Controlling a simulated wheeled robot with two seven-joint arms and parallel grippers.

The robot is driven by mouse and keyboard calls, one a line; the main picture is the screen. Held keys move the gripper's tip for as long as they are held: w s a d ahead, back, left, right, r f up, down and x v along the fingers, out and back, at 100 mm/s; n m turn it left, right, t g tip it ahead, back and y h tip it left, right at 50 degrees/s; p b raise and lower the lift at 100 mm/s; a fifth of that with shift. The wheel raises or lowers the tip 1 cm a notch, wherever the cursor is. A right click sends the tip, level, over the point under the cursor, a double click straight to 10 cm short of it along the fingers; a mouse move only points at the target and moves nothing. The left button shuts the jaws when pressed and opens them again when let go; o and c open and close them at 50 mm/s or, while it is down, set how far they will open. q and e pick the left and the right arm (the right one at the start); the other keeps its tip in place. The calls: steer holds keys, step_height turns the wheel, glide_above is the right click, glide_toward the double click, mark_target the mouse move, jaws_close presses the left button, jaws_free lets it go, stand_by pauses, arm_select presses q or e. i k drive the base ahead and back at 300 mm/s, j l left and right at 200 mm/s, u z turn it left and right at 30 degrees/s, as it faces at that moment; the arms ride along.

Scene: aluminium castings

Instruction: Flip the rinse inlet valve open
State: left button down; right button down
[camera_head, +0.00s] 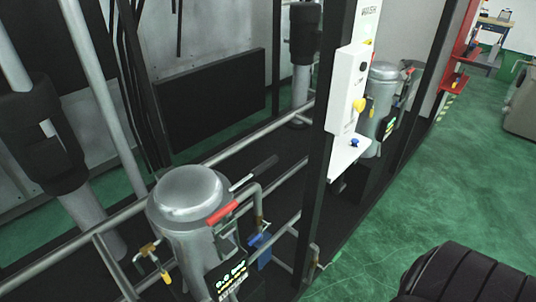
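Neither of my grippers is in view. No valve in view carries a readable rinse inlet label, so I cannot tell which one it is. On the near metal tank (188,190) there is a red handle (222,212) at its upper right. A lever with a black grip (262,168) slants up to the right behind it. A small brass valve with a yellow tip (165,276) is at the tank's left. A blue part (259,245) sits on the pipework at its right. A small lit display (230,282) shows on its front.
A white control box (348,85) with a yellow knob is mounted on a dark post (325,160). A second metal tank (381,85) stands behind it. Grey pipe rails cross the left side. A black ribbed shape fills the lower right corner.

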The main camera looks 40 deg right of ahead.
mark_target(256, 239)
steer(key=z, duration=1.1)
steer(key=i+l+z, duration=0.1)
steer(key=l, duration=0.3)
steer(key=i+l+z, duration=0.15)
steer(key=l, duration=0.25)
